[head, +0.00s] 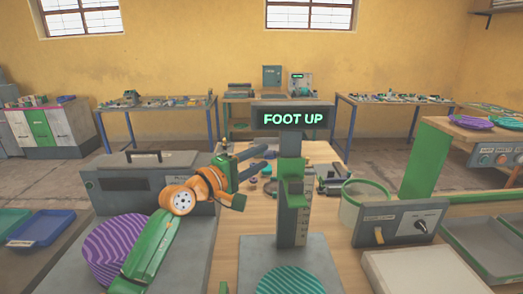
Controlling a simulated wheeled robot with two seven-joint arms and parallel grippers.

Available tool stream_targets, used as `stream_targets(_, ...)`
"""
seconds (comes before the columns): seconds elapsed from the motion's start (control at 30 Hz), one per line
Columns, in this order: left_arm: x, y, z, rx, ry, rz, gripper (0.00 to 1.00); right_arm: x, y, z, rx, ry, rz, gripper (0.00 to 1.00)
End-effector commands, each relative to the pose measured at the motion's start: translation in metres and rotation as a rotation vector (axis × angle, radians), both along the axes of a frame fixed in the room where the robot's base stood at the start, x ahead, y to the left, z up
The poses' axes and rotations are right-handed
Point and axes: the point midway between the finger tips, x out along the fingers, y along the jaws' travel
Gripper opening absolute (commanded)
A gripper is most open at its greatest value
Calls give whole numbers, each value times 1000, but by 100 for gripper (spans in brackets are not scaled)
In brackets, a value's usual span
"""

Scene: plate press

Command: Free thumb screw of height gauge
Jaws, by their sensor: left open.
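The height gauge has a dark upright column with a green carriage (291,190), a pale scale beside it, and a display (292,118) reading "FOOT UP". It stands on a grey base (252,262) with a teal striped plate (290,282) at the front. The thumb screw is too small to make out for sure. My left gripper (264,160) is open and empty. It is left of the column, at about the carriage's height, with its fingers pointing right towards the column. I see no contact with the gauge. My right gripper is not in view.
A purple striped plate (108,250) lies at left, partly behind my left arm. A grey box machine (115,185) stands behind it. Right of the gauge are a round pale green container (362,207) and a control box with a knob (396,224). Small parts lie behind the gauge.

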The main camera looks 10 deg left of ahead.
Motion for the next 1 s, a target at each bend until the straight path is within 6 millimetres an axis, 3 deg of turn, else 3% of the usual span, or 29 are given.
stream_targets(0.37, 8, -6, -1, 1, 2, -1, 44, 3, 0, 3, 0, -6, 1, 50)
stream_targets(0.53, 8, -6, -1, 1, 2, -1, 3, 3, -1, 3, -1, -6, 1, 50)
stream_targets(0.57, 8, -6, -1, 1, 2, -1, 0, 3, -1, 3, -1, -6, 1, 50)
stream_targets(0.83, 8, -6, 0, -1, 6, 0, 0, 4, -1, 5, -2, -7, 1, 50)
stream_targets(1.0, 8, -5, 5, -9, 52, 1, 0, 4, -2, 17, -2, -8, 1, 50)
